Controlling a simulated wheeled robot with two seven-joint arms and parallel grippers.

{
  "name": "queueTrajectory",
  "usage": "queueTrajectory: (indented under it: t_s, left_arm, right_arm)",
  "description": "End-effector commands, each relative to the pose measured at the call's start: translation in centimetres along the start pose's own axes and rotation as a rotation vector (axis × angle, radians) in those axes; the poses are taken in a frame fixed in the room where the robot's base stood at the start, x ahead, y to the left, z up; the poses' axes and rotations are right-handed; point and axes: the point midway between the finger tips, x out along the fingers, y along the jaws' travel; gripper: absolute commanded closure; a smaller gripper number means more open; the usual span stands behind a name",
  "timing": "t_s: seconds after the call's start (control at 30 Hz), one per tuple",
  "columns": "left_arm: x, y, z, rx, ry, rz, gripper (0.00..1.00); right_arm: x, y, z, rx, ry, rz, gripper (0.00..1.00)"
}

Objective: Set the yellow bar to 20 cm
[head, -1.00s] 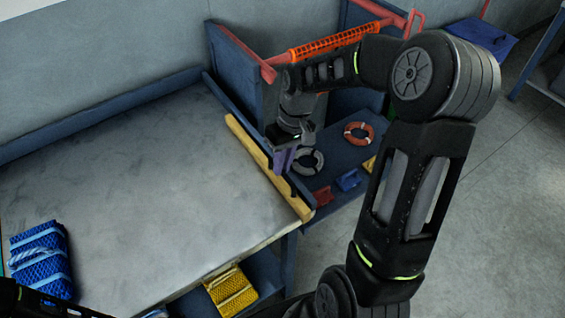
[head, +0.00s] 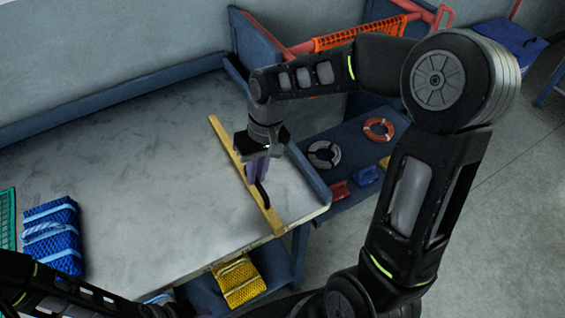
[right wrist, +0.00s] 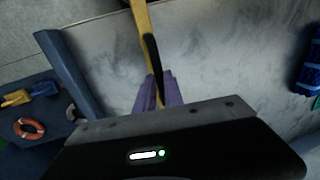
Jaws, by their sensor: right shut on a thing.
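The yellow bar (head: 229,146) lies across the grey table top (head: 150,160), running from the back towards the front edge. A strip of bare table shows between it and the blue rim on the right. A black curved handle (head: 264,194) stands on the bar. My right gripper (head: 258,176) is above the bar, its purple fingers shut on the handle. The right wrist view shows the fingers (right wrist: 158,92) at the handle (right wrist: 153,60), with the bar (right wrist: 140,14) beyond. I see no readable distance marks. My left arm shows at bottom left; its gripper is not visible.
A blue rim (head: 302,172) edges the table's right side. A blue net bundle (head: 52,235) lies at left, beside a green net (head: 8,218). A yellow bundle (head: 238,281) sits below the front edge. Rings (head: 378,129) lie on a lower shelf at right. The table's middle is clear.

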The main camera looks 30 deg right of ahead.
Motion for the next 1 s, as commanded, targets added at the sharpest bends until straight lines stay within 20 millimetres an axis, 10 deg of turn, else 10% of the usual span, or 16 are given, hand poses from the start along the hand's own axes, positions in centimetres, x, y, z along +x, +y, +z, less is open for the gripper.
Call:
queueTrajectory:
  t_s: [0.3,0.77,0.8,1.0]
  left_arm:
    - [1.1,-0.3,-0.1,0.003,0.003,0.004,0.64]
    - [1.1,-0.3,-0.2,0.003,0.004,0.004,0.64]
    - [1.1,-0.3,-0.2,0.003,0.004,0.004,0.64]
    - [1.1,-0.3,-0.2,0.003,0.004,0.004,0.64]
  right_arm:
    - [1.4,-6.3,0.0,-0.004,0.000,-0.002,1.00]
    - [1.4,-7.2,-0.1,0.000,0.000,-0.001,1.00]
    - [1.4,-7.2,-0.1,0.000,0.000,-0.001,0.84]
    - [1.4,-7.1,-0.1,0.000,0.000,-0.001,0.68]
